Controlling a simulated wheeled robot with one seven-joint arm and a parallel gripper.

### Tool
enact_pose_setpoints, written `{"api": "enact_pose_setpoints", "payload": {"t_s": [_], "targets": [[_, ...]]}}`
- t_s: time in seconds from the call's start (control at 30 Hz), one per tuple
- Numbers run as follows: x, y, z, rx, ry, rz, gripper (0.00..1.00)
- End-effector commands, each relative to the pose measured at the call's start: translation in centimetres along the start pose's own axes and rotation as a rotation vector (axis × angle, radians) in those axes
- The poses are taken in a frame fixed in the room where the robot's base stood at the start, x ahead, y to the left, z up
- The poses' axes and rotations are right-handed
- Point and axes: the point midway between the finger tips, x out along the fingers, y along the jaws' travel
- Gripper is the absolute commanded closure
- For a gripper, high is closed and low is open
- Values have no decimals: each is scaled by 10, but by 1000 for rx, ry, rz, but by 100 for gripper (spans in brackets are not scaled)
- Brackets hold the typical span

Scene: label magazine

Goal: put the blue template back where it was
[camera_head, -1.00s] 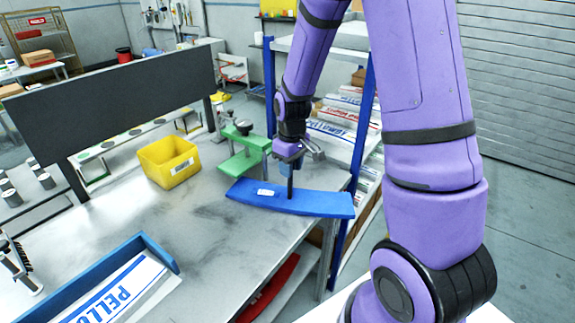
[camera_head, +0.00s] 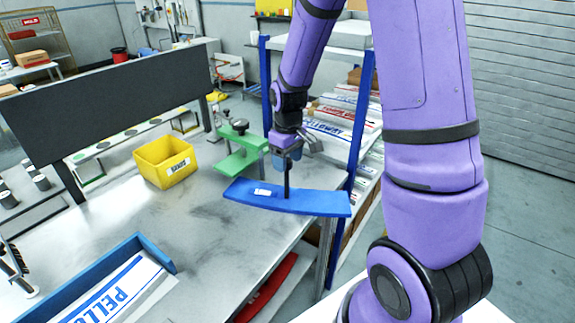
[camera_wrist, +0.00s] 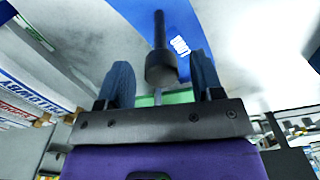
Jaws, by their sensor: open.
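The blue template (camera_head: 320,204) is a long, slightly curved plate lying flat on the right end of the metal table (camera_head: 215,230), with its right end at the table's edge. It carries a small white label and an upright black handle (camera_head: 287,180). My gripper (camera_head: 283,160) is above the template at the top of this handle. In the wrist view my gripper (camera_wrist: 160,82) is open, its two blue fingers on either side of the handle's thick black knob (camera_wrist: 161,68), with gaps visible. The blue template (camera_wrist: 185,20) shows beyond it.
A green clamp-like fixture (camera_head: 238,163) stands just behind the template. A yellow bin (camera_head: 165,163) is to its left, and a blue-edged tray (camera_head: 150,245) with printed labels is at front left. A blue-post rack (camera_head: 360,125) stands right behind. A red piece (camera_head: 270,288) lies on a lower shelf.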

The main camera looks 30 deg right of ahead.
Motion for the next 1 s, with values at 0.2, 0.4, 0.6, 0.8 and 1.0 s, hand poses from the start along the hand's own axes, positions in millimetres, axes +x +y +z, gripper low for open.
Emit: {"api": "enact_pose_setpoints", "payload": {"t_s": [0.2,0.4,0.6,0.8,1.0], "targets": [[-46,0,-1,0,6,3,39],[-79,0,-1,0,5,2,39],[-96,0,0,1,3,1,39],[-121,-11,10,18,34,18,39],[-168,-39,41,73,117,53,39]]}}
